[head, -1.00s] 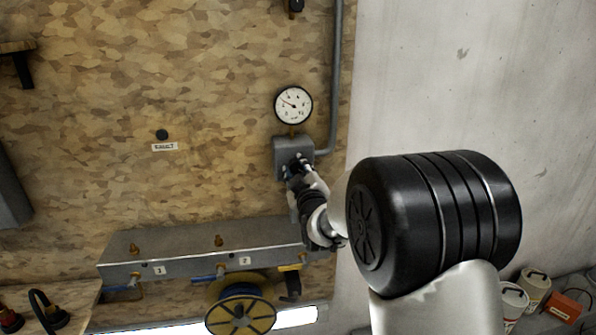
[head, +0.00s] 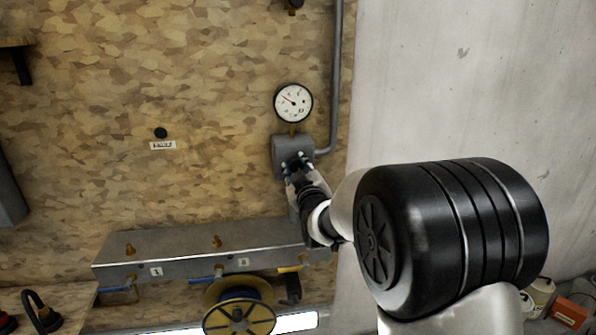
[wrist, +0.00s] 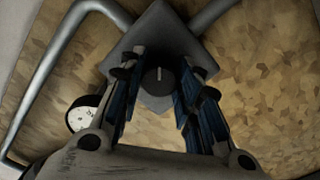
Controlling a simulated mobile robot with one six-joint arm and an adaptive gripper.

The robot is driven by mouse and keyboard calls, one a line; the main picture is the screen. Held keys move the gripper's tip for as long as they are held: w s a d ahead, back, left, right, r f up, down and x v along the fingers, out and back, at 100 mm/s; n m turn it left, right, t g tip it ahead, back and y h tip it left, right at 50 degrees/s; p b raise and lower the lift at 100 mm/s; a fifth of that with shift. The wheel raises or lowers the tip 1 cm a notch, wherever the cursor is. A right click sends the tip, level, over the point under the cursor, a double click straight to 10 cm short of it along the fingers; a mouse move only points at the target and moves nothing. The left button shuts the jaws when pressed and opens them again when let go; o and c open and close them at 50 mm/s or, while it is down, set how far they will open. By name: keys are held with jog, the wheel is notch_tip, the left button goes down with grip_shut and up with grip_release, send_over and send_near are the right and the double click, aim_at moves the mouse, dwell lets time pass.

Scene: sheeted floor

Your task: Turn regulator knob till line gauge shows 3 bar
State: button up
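The line gauge (head: 293,103) is a round white dial on the chipboard wall. Its needle points to the upper left; the numerals are too small to read. Just below it is the grey regulator body (head: 283,147), also in the wrist view (wrist: 168,32). The dark round knob (wrist: 158,79) on its front has a pale mark pointing nearly straight up in the wrist view. My gripper (head: 297,160) is at the regulator with its blue-padded fingers (wrist: 158,85) apart, one on each side of the knob. A narrow gap seems to show on both sides. In the head view the gripper hides the knob.
A grey pipe (head: 336,80) runs beside the gauge and bends into the regulator. Below is a grey manifold (head: 195,250) with brass fittings and blue and yellow valve handles. A hose reel (head: 238,313) hangs under it. Bare concrete wall (head: 450,80) lies to the right.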

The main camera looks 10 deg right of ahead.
jog(key=o, duration=0.4)
jog(key=s, duration=1.2)
jog(key=s+f+m+g, duration=0.2)
jog(key=s+f+g, duration=0.1)
jog(key=s, duration=0.8)
jog(key=s+f+m+g, duration=0.2)
jog(key=s+g, duration=0.4)
jog(key=s, duration=0.6)
jog(key=s+f+m+g, duration=0.2)
jog(key=s+f+g, duration=0.2)
jog(key=s, duration=0.8)
jog(key=shift+s+f, duration=0.2)
jog(key=shift+f, duration=0.2)
